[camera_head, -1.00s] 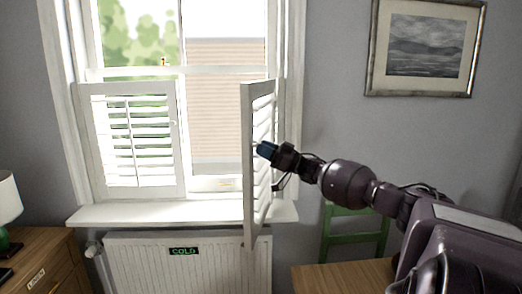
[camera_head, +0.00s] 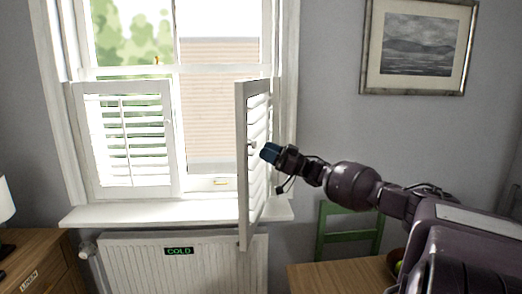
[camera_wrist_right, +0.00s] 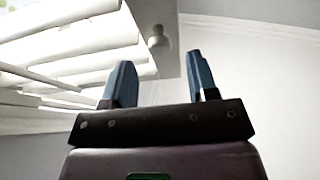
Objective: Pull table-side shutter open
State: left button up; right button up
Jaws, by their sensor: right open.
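The table-side shutter (camera_head: 258,185) is the white louvred panel at the window's right side. It stands swung out into the room, its free edge toward me. A small white knob (camera_head: 253,144) sits on its right-hand face; the right wrist view also shows the knob (camera_wrist_right: 158,38). My right gripper (camera_head: 267,152) is open just right of the knob, with blue fingertips. In the right wrist view the knob appears beyond and between the two spread fingers (camera_wrist_right: 162,78), with nothing held. The other shutter (camera_head: 126,140) lies flat across the window's lower left. My left gripper is not in view.
A white sill (camera_head: 150,215) and radiator (camera_head: 130,265) with a "COLD" sign (camera_head: 178,251) lie below the window. A wooden table (camera_head: 330,277) and green chair (camera_head: 350,240) stand at lower right. A drawer chest (camera_head: 40,255) stands at lower left.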

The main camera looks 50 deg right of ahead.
jog(key=v, duration=0.7)
jog(key=shift+s+b, duration=0.2)
jog(key=shift+b, duration=0.15)
jog(key=shift+d+f, duration=0.1)
jog(key=w+a+f+n+g+h, duration=0.1)
jog(key=w+a+f+g+h, duration=0.15)
jog(key=f+h, duration=0.7)
jog(key=s+a+f+g, duration=0.2)
jog(key=a+f, duration=0.4)
jog(key=f, duration=0.4)
jog(key=s+a+f+g, duration=0.1)
jog(key=s+a+f, duration=0.1)
jog(key=a+f, duration=0.6)
jog(key=s+a+f+m+g, duration=0.1)
jog(key=s+a+f, duration=0.3)
jog(key=a, duration=0.5)
jog(key=s+a+f+m+g, duration=0.1)
jog(key=s+a+f, duration=0.3)
jog(key=a, duration=0.5)
jog(key=s+a+f+m+g, duration=0.1)
jog(key=s+a+f, duration=0.3)
jog(key=a, duration=0.5)
jog(key=shift+s+f+m, duration=0.2)
jog(key=shift+f+m, duration=0.65)
jog(key=shift+m, duration=0.05)
